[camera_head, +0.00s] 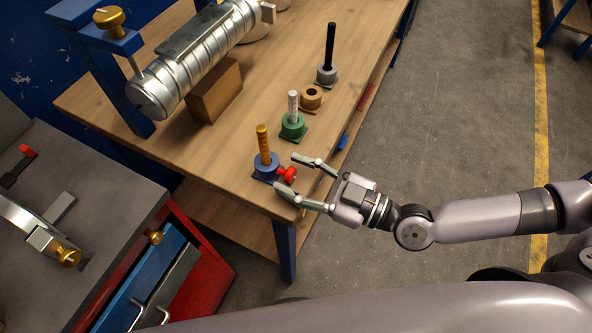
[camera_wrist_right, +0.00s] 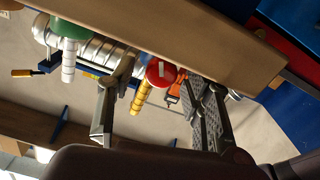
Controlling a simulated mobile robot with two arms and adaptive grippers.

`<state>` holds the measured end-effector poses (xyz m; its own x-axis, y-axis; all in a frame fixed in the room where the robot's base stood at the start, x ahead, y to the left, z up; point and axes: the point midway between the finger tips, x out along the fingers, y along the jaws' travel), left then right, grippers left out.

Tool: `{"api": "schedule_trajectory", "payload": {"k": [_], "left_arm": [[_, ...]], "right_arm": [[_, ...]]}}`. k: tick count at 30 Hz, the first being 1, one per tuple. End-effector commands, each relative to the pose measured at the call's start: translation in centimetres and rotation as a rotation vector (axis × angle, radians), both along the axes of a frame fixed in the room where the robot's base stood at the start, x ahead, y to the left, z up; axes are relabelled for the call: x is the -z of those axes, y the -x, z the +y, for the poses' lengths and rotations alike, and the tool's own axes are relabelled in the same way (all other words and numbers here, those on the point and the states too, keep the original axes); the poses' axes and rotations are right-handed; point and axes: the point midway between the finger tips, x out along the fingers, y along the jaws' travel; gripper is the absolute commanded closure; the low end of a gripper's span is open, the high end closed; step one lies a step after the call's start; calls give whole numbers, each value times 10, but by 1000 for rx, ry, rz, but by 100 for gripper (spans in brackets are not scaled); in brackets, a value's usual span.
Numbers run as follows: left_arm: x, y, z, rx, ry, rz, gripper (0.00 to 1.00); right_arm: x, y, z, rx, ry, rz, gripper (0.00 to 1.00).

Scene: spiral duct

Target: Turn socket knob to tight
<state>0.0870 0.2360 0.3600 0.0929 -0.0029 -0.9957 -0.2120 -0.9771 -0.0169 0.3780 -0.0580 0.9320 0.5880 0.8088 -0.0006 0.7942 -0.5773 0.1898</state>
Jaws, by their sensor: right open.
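A blue socket (camera_head: 265,171) stands at the near corner of the wooden bench with a ribbed orange-yellow rod (camera_head: 263,143) upright in it. A red knob (camera_head: 289,175) sits on the socket's right side. My right gripper (camera_head: 287,173) is open, with its fingertips on either side of the red knob. The right wrist view shows the red knob (camera_wrist_right: 160,72) between the spread fingers, with the yellow rod (camera_wrist_right: 141,98) behind it. I cannot tell whether a finger touches the knob. My left gripper is not in view.
A green socket (camera_head: 293,126) with a white rod, a tan ring (camera_head: 312,96) and a grey socket (camera_head: 327,74) with a black rod line the bench (camera_head: 226,147). A spiral duct (camera_head: 190,66) lies behind on a wooden block (camera_head: 216,93). Floor to the right is clear.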

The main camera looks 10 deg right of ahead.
Motion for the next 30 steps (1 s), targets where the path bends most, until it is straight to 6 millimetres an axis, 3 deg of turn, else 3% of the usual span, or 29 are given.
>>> {"api": "schedule_trajectory", "payload": {"k": [9,30], "left_arm": [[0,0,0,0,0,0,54],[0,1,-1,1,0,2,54]], "right_arm": [[1,-1,2,0,1,1,55],[0,-1,1,1,1,0,100]]}}
